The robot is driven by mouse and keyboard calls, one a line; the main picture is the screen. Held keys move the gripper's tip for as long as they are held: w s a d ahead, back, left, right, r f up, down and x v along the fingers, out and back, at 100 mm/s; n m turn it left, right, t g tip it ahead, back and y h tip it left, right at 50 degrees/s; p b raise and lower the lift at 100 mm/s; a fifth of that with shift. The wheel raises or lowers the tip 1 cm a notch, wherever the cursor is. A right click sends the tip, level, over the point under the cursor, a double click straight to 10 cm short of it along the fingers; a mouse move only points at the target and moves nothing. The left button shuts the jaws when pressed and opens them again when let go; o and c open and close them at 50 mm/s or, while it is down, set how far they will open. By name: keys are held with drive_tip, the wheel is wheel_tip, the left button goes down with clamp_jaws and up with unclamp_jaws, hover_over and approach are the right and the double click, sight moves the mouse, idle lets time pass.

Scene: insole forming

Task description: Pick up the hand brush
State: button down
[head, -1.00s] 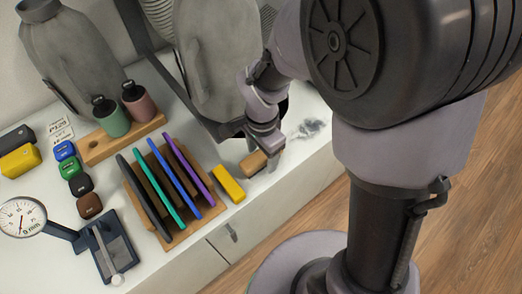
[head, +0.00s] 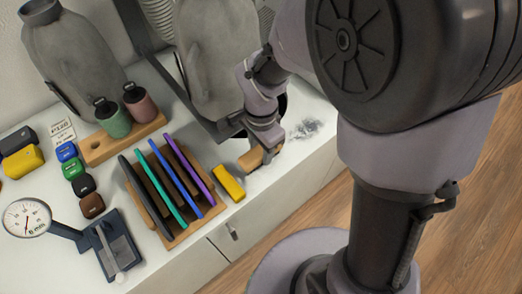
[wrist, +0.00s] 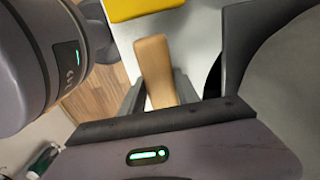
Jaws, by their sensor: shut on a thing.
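The hand brush shows as a tan wooden piece (head: 249,161) at the front part of the white worktop, right of the yellow block. In the wrist view its wooden part (wrist: 153,62) runs up between the two fingers. My gripper (head: 268,155) is shut on it, and the fingers (wrist: 158,98) lie on both sides of the wood. The bristles are hidden. I cannot tell whether the brush touches the worktop.
The yellow block (head: 228,183) lies close to the left of the brush. A wooden rack (head: 177,241) with several coloured plates stands further left. A grey machine stands behind. A grey dust patch (head: 306,129) lies to the right. The worktop's front edge is near.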

drive_tip(key=shift+r+p, duration=0.3)
drive_tip(key=shift+r, duration=0.6)
drive_tip(key=s+d+b, duration=0.1)
drive_tip(key=s+d, duration=0.9)
drive_tip(key=d, duration=0.2)
drive_tip(key=shift+s+r, duration=0.2)
drive_tip(key=shift+r, duration=0.25)
drive_tip(key=shift+d, duration=0.1)
drive_tip(key=c, duration=1.7)
unclamp_jaws()
clamp_jaws()
